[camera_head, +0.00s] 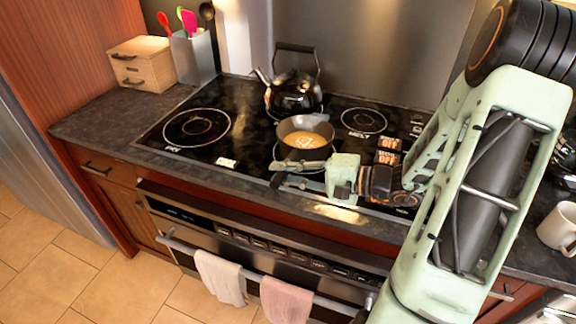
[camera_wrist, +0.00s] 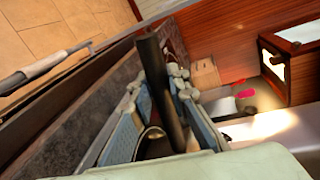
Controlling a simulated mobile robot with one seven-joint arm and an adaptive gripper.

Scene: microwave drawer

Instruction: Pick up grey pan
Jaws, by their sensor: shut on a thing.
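The grey pan (camera_head: 290,151) is on the front middle of the black glass stovetop, with something orange-yellow inside it. Whether its base touches the glass is hard to tell. My gripper (camera_head: 284,173) is at the pan's near side, low over the stove's front edge. In the wrist view the pan's dark handle (camera_wrist: 153,75) stands between the two blue-padded fingers of my gripper (camera_wrist: 157,92), which are shut on it. The pan's bowl is mostly hidden in the wrist view.
A black kettle (camera_head: 294,94) stands just behind the pan. A wooden box (camera_head: 141,63) and a utensil holder (camera_head: 194,57) are at the back left. A white mug (camera_head: 558,227) is at the right. The left stovetop is clear. Towels (camera_head: 221,278) hang on the oven bar.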

